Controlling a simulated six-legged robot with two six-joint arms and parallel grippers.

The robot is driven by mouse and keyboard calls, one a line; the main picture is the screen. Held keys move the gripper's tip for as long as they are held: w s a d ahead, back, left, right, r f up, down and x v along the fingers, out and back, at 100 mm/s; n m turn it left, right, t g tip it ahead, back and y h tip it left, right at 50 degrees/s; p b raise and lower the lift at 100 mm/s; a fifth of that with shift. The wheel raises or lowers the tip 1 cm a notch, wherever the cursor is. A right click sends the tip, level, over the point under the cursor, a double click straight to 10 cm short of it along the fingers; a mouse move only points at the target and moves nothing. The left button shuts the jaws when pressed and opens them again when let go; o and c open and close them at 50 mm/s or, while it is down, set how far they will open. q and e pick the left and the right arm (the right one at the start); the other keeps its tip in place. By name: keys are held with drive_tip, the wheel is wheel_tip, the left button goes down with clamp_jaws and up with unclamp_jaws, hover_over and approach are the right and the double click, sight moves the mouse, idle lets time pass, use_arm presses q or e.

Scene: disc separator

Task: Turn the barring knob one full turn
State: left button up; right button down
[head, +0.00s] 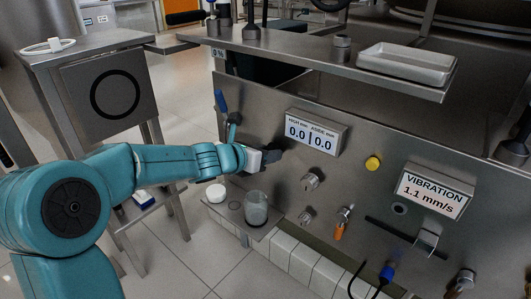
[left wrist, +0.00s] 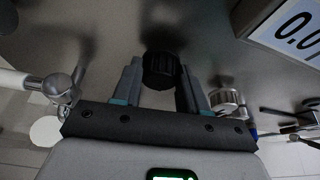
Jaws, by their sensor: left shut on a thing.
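The barring knob, a black ribbed knob (left wrist: 160,68) on the steel panel, sits between the two fingers of my left gripper (left wrist: 160,84) in the left wrist view. The fingers are shut on its sides. In the head view my left gripper (head: 271,155) reaches the panel from the left, below the double display, and mostly hides the knob. The knob shows no clear mark of its angle. My right gripper is in neither view.
The display reading 0.0 | 0.0 (head: 311,133) is just right of my gripper. A vibration display (head: 433,194) reads 1.1 mm/s. A lever with a blue grip (head: 220,101) is left of my gripper. A steel ledge (head: 300,52) overhangs above.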

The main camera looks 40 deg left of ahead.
use_arm(q)
drive_tip(key=shift+r+m+y, duration=0.1)
drive_tip(key=shift+m+y, duration=0.3)
drive_tip(key=shift+m, duration=0.3)
idle(0.3)
drive_tip(key=o, duration=1)
drive_tip(key=shift+o, duration=0.2)
drive_tip(key=d+p+v, duration=0.1)
drive_tip(key=p+v, duration=0.5)
drive_tip(key=v, duration=1)
drive_tip(key=shift+s+a, duration=0.2)
drive_tip(key=shift+a, duration=0.05)
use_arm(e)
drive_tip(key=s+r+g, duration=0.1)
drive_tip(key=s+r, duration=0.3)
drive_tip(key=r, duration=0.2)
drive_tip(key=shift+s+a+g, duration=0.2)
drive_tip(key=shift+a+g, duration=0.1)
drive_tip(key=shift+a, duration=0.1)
